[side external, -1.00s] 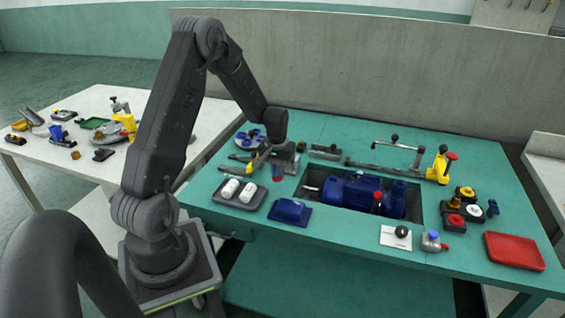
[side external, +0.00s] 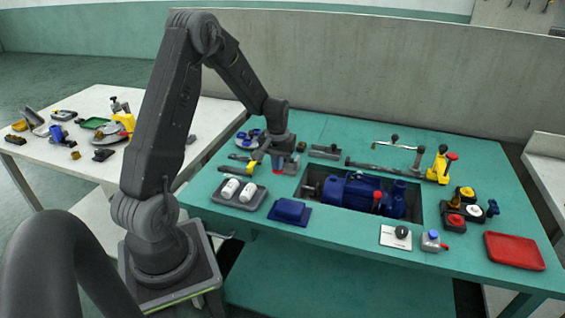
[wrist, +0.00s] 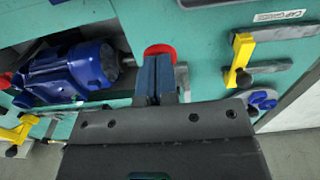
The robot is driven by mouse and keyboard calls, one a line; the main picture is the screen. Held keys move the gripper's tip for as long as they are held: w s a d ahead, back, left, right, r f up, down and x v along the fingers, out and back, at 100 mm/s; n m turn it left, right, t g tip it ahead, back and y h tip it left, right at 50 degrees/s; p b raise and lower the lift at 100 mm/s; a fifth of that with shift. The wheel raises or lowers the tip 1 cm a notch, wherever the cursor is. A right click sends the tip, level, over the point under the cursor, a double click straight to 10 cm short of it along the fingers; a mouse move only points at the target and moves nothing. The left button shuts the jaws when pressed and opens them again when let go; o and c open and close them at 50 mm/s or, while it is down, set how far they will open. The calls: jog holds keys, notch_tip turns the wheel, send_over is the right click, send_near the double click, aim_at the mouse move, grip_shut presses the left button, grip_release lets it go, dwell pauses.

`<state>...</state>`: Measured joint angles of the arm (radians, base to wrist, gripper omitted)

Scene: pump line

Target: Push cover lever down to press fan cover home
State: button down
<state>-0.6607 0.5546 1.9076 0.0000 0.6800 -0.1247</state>
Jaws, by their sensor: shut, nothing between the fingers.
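My gripper (wrist: 156,80) is shut and empty, with its fingers pointing at the table beside the recess; it also shows in the side view (side external: 277,159). In the wrist view the fingertips overlap a round red piece (wrist: 160,49); I cannot tell if they touch it. A blue motor (wrist: 68,75) lies in the recess, its shaft end facing the gripper side; it also shows in the side view (side external: 352,188). A lever with a yellow handle (wrist: 238,62) sits on grey bars beside the gripper. I cannot tell which lever is the cover lever, and the fan cover is not clearly visible.
A grey tray with white parts (side external: 258,201) and a blue block (side external: 290,212) stand in front of the recess. A black-knobbed lever (side external: 395,138) and yellow handle (side external: 439,165) stand behind. A red tray (side external: 514,251) is at right.

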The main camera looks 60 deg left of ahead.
jog(key=shift+w+a+r, duration=0.15)
jog(key=shift+r, duration=0.5)
jog(key=shift+w+a+r, duration=0.1)
jog(key=shift+r, duration=2.95)
jog(key=d+r+m+t, duration=0.1)
jog(key=d+r+m, duration=0.1)
jog(key=d+r, duration=0.6)
jog(key=s+d+r+m+t, duration=0.2)
jog(key=s+d+r+m, duration=0.1)
jog(key=s+d, duration=0.5)
jog(key=s+d+r+m+t, duration=0.2)
jog(key=s+d+r+m, duration=0.1)
jog(key=s+d, duration=0.5)
jog(key=d+m, duration=0.1)
jog(key=d, duration=0.2)
jog(key=shift+r+t, duration=0.2)
jog(key=shift+t, duration=0.1)
